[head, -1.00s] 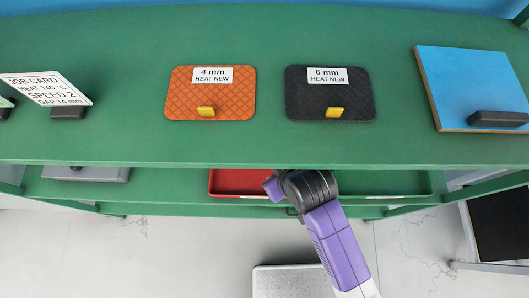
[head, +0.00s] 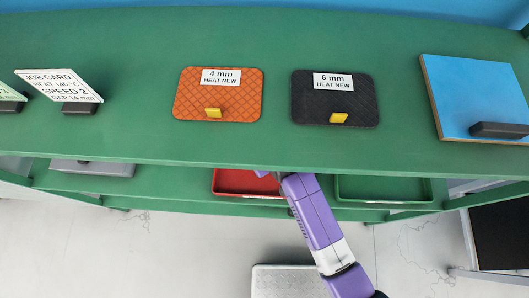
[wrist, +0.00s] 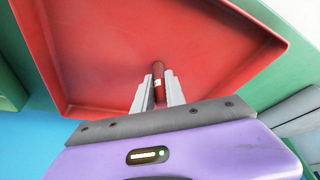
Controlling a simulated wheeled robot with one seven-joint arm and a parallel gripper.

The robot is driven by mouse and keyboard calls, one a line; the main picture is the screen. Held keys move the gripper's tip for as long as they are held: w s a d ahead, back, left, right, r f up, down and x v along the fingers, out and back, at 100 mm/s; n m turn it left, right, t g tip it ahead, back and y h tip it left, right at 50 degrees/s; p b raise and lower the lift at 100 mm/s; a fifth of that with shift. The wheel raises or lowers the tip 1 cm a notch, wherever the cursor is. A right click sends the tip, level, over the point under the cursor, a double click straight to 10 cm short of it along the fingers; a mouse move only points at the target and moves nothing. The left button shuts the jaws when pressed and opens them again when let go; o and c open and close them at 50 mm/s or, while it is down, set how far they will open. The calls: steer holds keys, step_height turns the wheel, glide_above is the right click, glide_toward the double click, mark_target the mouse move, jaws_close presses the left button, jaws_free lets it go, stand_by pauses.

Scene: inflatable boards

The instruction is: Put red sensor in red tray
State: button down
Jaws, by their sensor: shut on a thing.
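The red tray (head: 235,182) sits on the lower green shelf, partly hidden by the upper shelf and my arm. In the wrist view the red tray (wrist: 90,60) fills most of the picture. My gripper (wrist: 159,88) is shut on the red sensor (wrist: 158,73), a small dark red cylinder with a pale band, held between the two grey fingers. The sensor appears over the tray floor. I cannot tell whether it touches the floor. In the head view my gripper and the sensor are hidden under the shelf edge.
A green tray (head: 385,188) stands right of the red one on the lower shelf. The upper shelf (head: 270,145) overhangs both trays. On it lie an orange pad (head: 230,95), a black pad (head: 345,105) and a blue board (head: 475,90). A grey box (head: 95,168) is at left.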

steer(key=shift+f, duration=0.15)
steer(key=c, duration=1.4)
jaws_free()
steer(key=shift+s+d+r, duration=0.1)
steer(key=shift+r, duration=0.45)
steer(key=v, duration=0.4)
steer(key=shift+r, duration=0.25)
steer(key=s+d, duration=0.2)
steer(key=s, duration=0.1)
steer(key=s+d, duration=0.2)
steer(key=s, duration=0.1)
steer(key=s+d+b, duration=0.1)
steer(key=s+d, duration=0.1)
steer(key=s, duration=0.2)
steer(key=shift+s+d+f, duration=0.1)
steer(key=shift+d+f, duration=0.05)
steer(key=shift+d, duration=0.05)
